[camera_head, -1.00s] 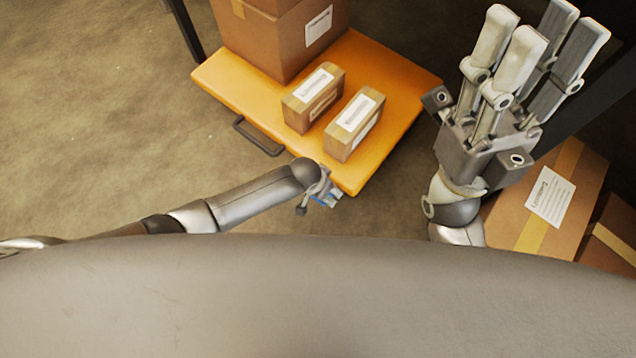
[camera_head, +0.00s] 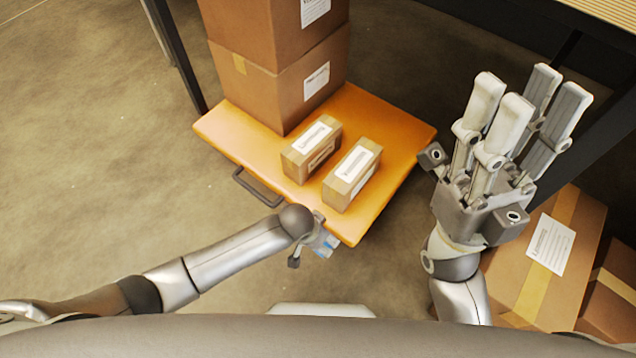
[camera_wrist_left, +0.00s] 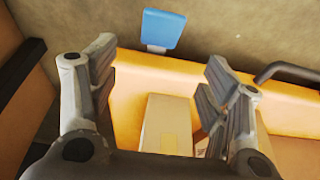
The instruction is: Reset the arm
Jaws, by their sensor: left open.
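My left arm (camera_head: 235,252) comes in from the left in the head view. Its gripper (camera_head: 318,240) is small and seen from above at the near edge of the orange platform. In the left wrist view, the fingers of the left gripper (camera_wrist_left: 160,95) stand wide apart and hold nothing. A small box (camera_wrist_left: 166,124) shows beyond the gap between them, on the platform. My right gripper (camera_head: 526,100) points up in the head view, with its fingers apart and nothing between them.
The orange platform (camera_head: 390,130) carries two small cartons (camera_head: 311,148) (camera_head: 352,178) and stacked large boxes (camera_head: 280,85). It has a dark handle (camera_head: 257,188). Taped boxes (camera_head: 548,246) lie below my right gripper. A blue plate (camera_wrist_left: 163,29) shows at the platform's edge. Floor is clear at left.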

